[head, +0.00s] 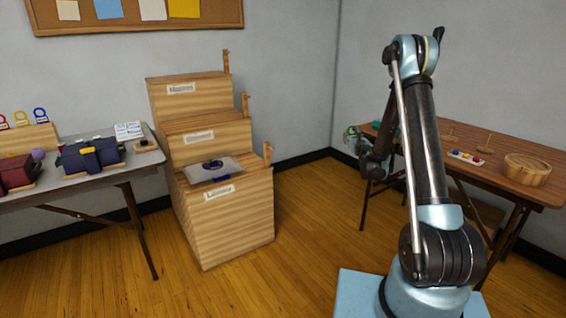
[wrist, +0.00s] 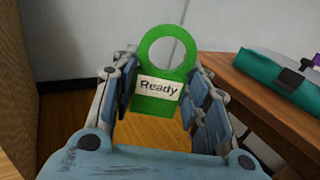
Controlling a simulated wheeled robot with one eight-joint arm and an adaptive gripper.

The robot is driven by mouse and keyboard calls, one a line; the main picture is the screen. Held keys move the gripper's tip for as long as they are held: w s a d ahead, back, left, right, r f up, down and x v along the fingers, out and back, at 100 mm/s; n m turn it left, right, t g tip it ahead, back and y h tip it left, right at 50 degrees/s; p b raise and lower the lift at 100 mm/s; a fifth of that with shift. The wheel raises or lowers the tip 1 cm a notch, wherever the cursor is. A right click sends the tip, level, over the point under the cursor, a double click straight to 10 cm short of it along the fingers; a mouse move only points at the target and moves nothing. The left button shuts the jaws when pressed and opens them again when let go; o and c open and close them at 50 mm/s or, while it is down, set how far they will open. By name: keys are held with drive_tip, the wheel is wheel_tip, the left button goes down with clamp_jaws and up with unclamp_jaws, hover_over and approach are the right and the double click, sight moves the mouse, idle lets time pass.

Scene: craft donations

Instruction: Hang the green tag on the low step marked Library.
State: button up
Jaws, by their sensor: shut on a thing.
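My gripper (wrist: 161,98) is shut on the green tag (wrist: 178,103) in the wrist view. The tag has a round hole at its top and a white label reading "Ready". In the head view my gripper (head: 352,136) is beyond my arm, near the left end of the brown table, and the tag is too small to make out clearly. The low step (head: 238,222) is the front, lowest level of the wooden stepped stand, left of my gripper and apart from it. Its label (head: 219,191) seems to read Library. An upright wooden peg (head: 267,153) stands at its right edge.
A clear pouch (head: 228,165) with a dark item lies on the low step. Two higher steps (head: 186,88) rise behind. A grey table (head: 140,162) with bags stands left. The brown table (head: 497,170) holds a round wooden basket (head: 527,168). The floor (head: 305,215) between is clear.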

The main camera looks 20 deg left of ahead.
drive_tip(key=s+a+f+n+g+y, duration=0.1)
drive_tip(key=s+a+f+n+y, duration=0.15)
drive_tip(key=a, duration=0.75)
drive_tip(key=s+a+f+n+g+y, duration=0.1)
drive_tip(key=s+a+f+g+y, duration=0.15)
drive_tip(key=a, duration=0.65)
drive_tip(key=n+g+y, duration=0.2)
drive_tip(key=n+y, duration=0.1)
approach(268, 153)
drive_tip(key=shift+r+x, duration=0.15)
drive_tip(key=shift+x, duration=1.4)
drive_tip(key=shift+r+x, duration=0.2)
drive_tip(key=shift+x, duration=1.35)
drive_tip(key=shift+w+a+f, duration=0.35)
drive_tip(key=shift+w+a, duration=0.1)
drive_tip(key=shift+w, duration=0.05)
drive_tip(key=shift+f, duration=0.1)
drive_tip(key=o, duration=0.8)
drive_tip(key=shift+o, duration=0.2)
